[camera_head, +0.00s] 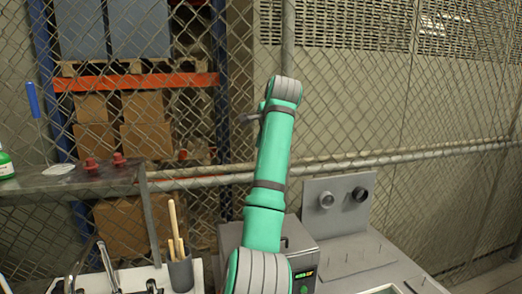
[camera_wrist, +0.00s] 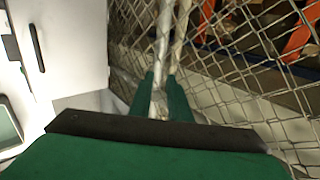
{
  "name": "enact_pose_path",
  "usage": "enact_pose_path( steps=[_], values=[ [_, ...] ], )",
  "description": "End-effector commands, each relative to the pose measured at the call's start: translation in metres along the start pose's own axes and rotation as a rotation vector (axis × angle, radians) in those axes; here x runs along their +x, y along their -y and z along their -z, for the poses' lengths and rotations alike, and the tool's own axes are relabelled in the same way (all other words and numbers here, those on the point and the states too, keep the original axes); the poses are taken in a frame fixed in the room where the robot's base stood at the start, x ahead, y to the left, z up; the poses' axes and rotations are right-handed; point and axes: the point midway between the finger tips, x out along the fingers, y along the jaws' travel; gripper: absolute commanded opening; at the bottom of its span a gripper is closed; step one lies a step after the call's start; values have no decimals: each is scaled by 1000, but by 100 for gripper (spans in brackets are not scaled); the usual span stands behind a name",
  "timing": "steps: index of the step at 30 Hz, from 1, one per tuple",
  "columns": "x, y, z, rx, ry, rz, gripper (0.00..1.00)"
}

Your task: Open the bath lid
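A grey metal box with a lit green display, which looks like the bath (camera_head: 305,262), stands on the bench just right of my arm's lower part. My arm hides much of its left side. Its flat top, apparently the lid (camera_head: 300,236), looks closed; a small dark handle-like part shows beside the arm. My gripper (camera_wrist: 160,78) shows in the wrist view as two green fingers with a gap between them. It is empty, with mesh fence and a pale pole behind it. In the head view my arm rises well above the box, and I cannot make out the fingers there.
A grey panel with two round fittings (camera_head: 342,200) stands behind the box on the right. A dark cup with wooden sticks (camera_head: 180,270) is at left. A mesh fence (camera_head: 400,110) and rail (camera_head: 400,152) run behind. A dark shelf (camera_head: 70,180) holds red knobs.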

Motion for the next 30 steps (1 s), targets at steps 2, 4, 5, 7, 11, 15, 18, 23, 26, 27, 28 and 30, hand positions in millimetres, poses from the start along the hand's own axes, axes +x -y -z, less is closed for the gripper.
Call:
enact_pose_path(
  steps=[2,4,5,7,11,15,18,23,26,27,28,30],
  values=[
    [0,0,0,0,0,0,17],
    [0,0,0,0,0,0,17],
    [0,0,0,0,0,0,17],
    [0,0,0,0,0,0,17],
    [0,0,0,0,0,0,17],
    [-4,0,0,0,-1,1,17],
    [-15,1,0,0,-2,3,17],
    [-44,1,1,0,-2,3,17],
    [-64,1,1,0,-2,3,17],
    [-71,1,1,0,-2,3,17],
    [-75,1,1,0,-1,3,17],
    [-86,0,0,0,-1,2,17]
  ],
)
